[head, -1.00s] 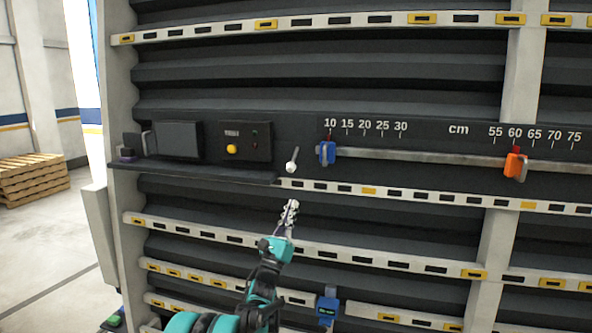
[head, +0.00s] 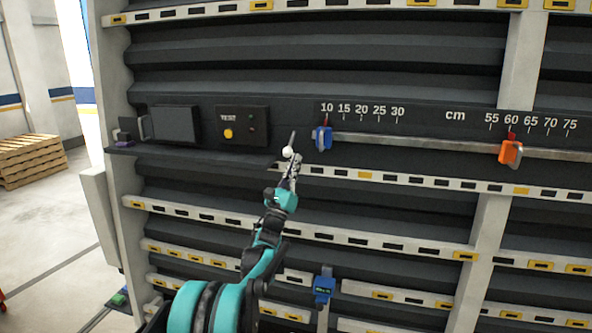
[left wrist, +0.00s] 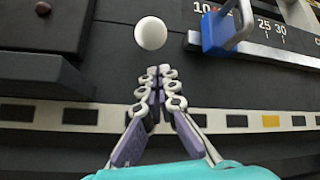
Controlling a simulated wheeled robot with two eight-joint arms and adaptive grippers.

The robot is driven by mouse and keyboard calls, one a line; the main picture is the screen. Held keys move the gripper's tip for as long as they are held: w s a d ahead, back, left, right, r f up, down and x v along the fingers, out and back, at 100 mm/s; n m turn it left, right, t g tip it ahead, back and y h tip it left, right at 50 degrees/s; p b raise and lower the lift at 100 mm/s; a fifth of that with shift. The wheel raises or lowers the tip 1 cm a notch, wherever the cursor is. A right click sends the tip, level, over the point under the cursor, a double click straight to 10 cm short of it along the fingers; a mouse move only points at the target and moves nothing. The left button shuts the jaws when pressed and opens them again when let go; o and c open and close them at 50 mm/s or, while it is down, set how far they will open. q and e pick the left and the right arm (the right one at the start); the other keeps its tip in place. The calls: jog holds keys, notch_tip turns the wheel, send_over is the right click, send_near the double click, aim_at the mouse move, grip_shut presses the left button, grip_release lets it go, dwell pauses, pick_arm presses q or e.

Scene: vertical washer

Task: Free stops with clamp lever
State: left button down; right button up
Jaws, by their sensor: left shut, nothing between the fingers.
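The clamp lever, a dark rod with a white ball knob (head: 288,152), sticks out just left of the scale; its knob also shows in the left wrist view (left wrist: 151,33). The blue stop (head: 323,138) sits on the rail near the 10 mark, and shows in the left wrist view (left wrist: 218,32). The orange stop (head: 510,152) sits near 60. My left gripper (head: 293,160) is shut and empty, with its fingertips (left wrist: 160,72) just below the knob. A gap shows between them in the left wrist view. My right gripper is in neither view.
A shelf (head: 190,155) with a dark screen and a TEST panel (head: 242,126) with a yellow button lies left of the lever. A slotted white rail (head: 400,178) runs below the scale. A blue device (head: 323,287) hangs lower down.

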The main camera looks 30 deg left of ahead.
pick_arm(q)
jog(key=shift+s+a+r, duration=0.1)
jog(key=shift+s+r, duration=0.15)
jog(key=shift+s, duration=0.25)
jog(key=shift+s+a+r, duration=0.1)
jog(key=shift+s+r, duration=0.1)
jog(key=shift+s, duration=0.25)
jog(key=shift+s+d, duration=0.1)
